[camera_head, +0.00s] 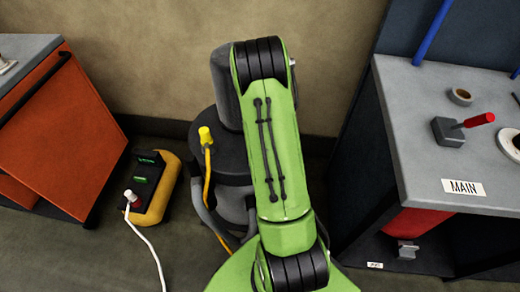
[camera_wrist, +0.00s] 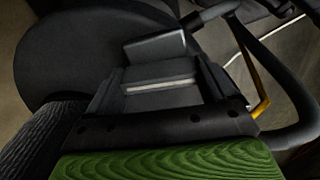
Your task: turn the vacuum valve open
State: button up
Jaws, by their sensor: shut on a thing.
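A small lever with a red handle on a grey box (camera_head: 450,131) stands on the right bench, above a "MAIN" label. I cannot tell whether this is the vacuum valve. My green arm spans the middle of the head view and hides my gripper there. In the wrist view my gripper (camera_wrist: 160,92) has its jaws closed on a dark grey block (camera_wrist: 155,48) with a pale strip below it. What that block belongs to is unclear. A dark round pump-like body (camera_head: 219,153) is partly behind my arm, and a dark round surface (camera_wrist: 65,50) shows beside the jaws.
A yellow-plugged cable (camera_head: 206,140) and grey hoses (camera_head: 206,215) run beside the round body. A yellow power box (camera_head: 155,188) with a white cable sits on the floor. An orange cabinet (camera_head: 60,130) is at left.

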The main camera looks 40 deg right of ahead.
jog(key=shift+n, duration=0.7)
jog(key=o, duration=0.8)
jog(key=shift+o, duration=0.2)
notch_tip(320, 180, up, 16)
jog(key=p, duration=0.5)
jog(key=shift+f, duration=0.15)
